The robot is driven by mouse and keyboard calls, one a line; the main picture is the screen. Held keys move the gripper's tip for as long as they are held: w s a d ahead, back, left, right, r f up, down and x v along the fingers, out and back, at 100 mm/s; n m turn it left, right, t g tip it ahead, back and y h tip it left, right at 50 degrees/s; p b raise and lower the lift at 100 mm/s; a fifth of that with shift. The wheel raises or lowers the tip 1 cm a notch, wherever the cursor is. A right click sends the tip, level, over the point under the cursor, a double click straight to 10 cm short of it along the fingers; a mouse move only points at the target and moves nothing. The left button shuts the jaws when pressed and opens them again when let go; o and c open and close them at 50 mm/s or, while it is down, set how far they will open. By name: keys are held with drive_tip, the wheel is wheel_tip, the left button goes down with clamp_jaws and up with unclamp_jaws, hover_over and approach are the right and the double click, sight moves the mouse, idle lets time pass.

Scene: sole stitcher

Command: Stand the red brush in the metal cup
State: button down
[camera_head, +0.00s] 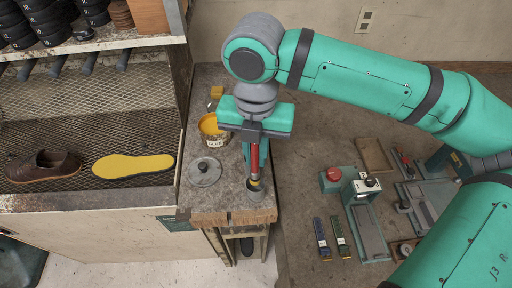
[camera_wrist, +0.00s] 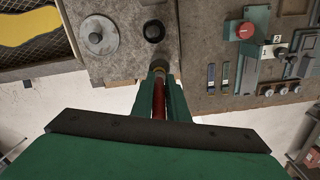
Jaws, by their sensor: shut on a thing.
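My gripper (camera_head: 255,150) is shut on the red brush (camera_head: 255,158) and holds it roughly upright above the front of the narrow bench. The red handle is between the fingers, and a pale yellowish part shows at the brush's lower end. In the wrist view, the brush (camera_wrist: 159,98) lies between the two fingers (camera_wrist: 159,90). The small round metal cup (camera_head: 255,192) stands near the bench's front right corner, right below the brush in the head view. In the wrist view, the cup (camera_wrist: 154,30) shows a dark opening beyond the brush tip. I cannot tell the gap between them.
A glue can (camera_head: 212,130) and a grey lid (camera_head: 205,172) with a black knob stand left of the cup. A shoe (camera_head: 42,166) and a yellow sole (camera_head: 132,166) lie on the mesh shelf at left. The right bench holds a red button box (camera_head: 334,178) and tools.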

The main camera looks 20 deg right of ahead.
drive_tip(key=shift+f, duration=2.6)
drive_tip(key=c, duration=1.6)
unclamp_jaws()
drive_tip(key=shift+c, duration=0.2)
wheel_tip(320, 180, up, 11)
drive_tip(key=shift+s+f, duration=0.1)
drive_tip(key=shift+f, duration=0.05)
